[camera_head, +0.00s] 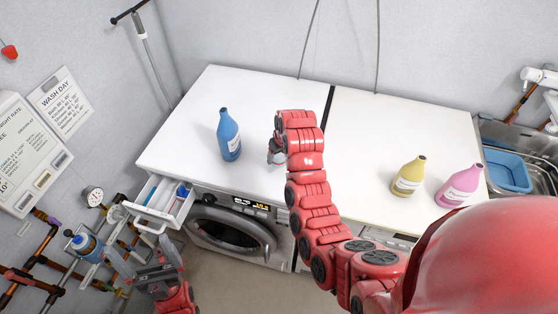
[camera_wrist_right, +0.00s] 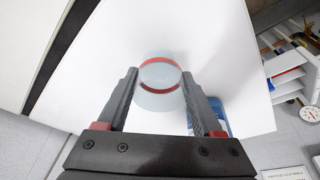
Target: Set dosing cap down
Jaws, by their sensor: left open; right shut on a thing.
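The dosing cap (camera_wrist_right: 160,100) is a small pale, see-through cup with a red band, seen between the fingertips of my right gripper (camera_wrist_right: 162,88) in the right wrist view. My right gripper is shut on it. In the head view the right gripper (camera_head: 276,152) is over the white left worktop (camera_head: 190,125), to the right of the blue bottle (camera_head: 229,138); its arm partly hides it. Whether the cap touches the worktop, I cannot tell. My left gripper (camera_head: 145,250) is open and low at the left, in front of the washer and below the open drawer.
The open detergent drawer (camera_head: 152,212) juts out above the washer door (camera_head: 232,236). A yellow bottle (camera_head: 408,177) and a pink bottle (camera_head: 459,186) stand on the right worktop. A sink with a blue tub (camera_head: 507,171) is far right. Pipes crowd the lower left.

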